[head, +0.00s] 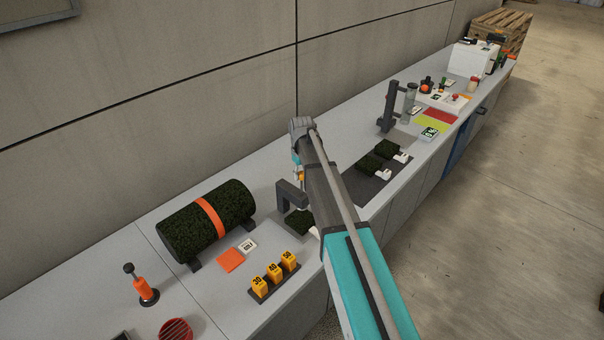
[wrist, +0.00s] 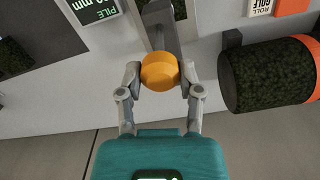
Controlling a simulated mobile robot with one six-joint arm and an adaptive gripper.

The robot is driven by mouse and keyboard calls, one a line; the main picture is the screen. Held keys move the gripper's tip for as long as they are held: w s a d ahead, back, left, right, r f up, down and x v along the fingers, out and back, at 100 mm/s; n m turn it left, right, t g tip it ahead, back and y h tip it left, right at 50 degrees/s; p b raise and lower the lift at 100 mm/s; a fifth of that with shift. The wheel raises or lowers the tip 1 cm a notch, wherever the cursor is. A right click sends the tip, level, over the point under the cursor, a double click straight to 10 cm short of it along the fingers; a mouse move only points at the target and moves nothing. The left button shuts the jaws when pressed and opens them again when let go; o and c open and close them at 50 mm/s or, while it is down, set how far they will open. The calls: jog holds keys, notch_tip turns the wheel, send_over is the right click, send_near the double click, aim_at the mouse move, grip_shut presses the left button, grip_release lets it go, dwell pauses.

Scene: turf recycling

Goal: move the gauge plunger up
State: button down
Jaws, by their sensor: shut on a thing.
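The gauge is a dark grey bracket (head: 288,192) on the bench, left of my arm in the head view. A green turf piece (head: 299,222) lies under it. The gauge plunger has a round yellow-orange knob, seen clearly in the wrist view (wrist: 159,71), with the grey gauge arm (wrist: 165,34) behind it. My gripper (wrist: 160,80) is shut on this knob, one finger on each side. In the head view my arm covers most of the gripper, and only a small orange bit of the knob (head: 300,175) shows. The plunger's lower end is hidden.
A turf roll (head: 205,222) with an orange band lies left of the gauge. Yellow numbered blocks (head: 274,272) stand in a rack in front. A dark mat (head: 362,188) with turf samples lies to the right. A green PILE display (wrist: 94,9) shows in the wrist view. The wall is behind.

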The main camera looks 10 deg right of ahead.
jog(key=shift+w+r, duration=0.1)
jog(key=shift+w, duration=0.05)
jog(key=shift+c, duration=1.3)
grip_release()
jog(key=shift+f+b, duration=1.05)
jog(key=shift+b, duration=0.1)
notch_tip(320, 180, up, 14)
jog(key=p, duration=1.4)
jog(key=s+f+m+b, duration=0.1)
jog(key=s+f+b, duration=0.4)
jog(key=s, duration=0.4)
jog(key=s+f+m+b, duration=0.2)
jog(key=s+f+b, duration=0.3)
jog(key=s, duration=0.5)
jog(key=s+f+m+b, duration=0.1)
jog(key=s+f+b, duration=0.5)
jog(key=s, duration=0.4)
jog(key=shift+s+m, duration=0.15)
jog(key=shift+m, duration=0.15)
jog(key=shift+d, duration=0.1)
